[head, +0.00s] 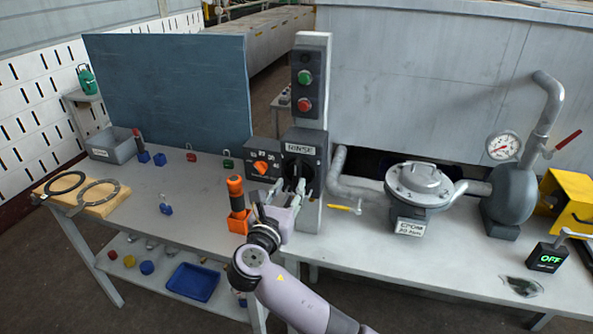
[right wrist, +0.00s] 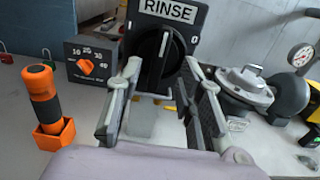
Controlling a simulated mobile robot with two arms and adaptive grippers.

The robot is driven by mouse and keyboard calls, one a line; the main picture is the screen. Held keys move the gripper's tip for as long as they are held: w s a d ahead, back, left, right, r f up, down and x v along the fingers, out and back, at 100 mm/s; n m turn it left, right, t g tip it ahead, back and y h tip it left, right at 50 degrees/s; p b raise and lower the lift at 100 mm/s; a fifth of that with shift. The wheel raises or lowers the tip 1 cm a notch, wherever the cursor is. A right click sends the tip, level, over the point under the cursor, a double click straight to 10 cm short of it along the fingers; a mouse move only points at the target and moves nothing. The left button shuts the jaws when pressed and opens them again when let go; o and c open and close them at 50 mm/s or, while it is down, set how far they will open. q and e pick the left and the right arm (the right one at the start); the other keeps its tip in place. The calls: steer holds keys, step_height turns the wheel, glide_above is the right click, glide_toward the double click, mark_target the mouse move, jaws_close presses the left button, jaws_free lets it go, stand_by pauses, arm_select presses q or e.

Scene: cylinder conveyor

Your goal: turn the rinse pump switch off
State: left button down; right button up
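The rinse switch (head: 301,166) is a dark box with a RINSE label and a black rotary knob, mounted on a grey post. In the right wrist view the knob (right wrist: 160,62) stands near upright with a white line near its top, and a 0 mark is printed to its right. My right gripper (head: 292,187) is in front of the box's lower part. In the right wrist view the right gripper (right wrist: 160,72) is open, its fingers on either side of the knob. I cannot tell whether they touch it. My left gripper is not in view.
A dial box with an orange knob (head: 261,168) sits just left of the switch. An orange-handled tool in a holder (head: 237,207) stands to the left. Green and red buttons (head: 304,90) are above. A yellow-handled valve (head: 343,208) and pump fittings (head: 419,184) are to the right.

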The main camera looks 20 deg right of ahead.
mark_target(295, 177)
steer(key=p+x, duration=0.1)
steer(key=x, duration=0.5)
steer(key=shift+w+d, duration=0.25)
jaws_close()
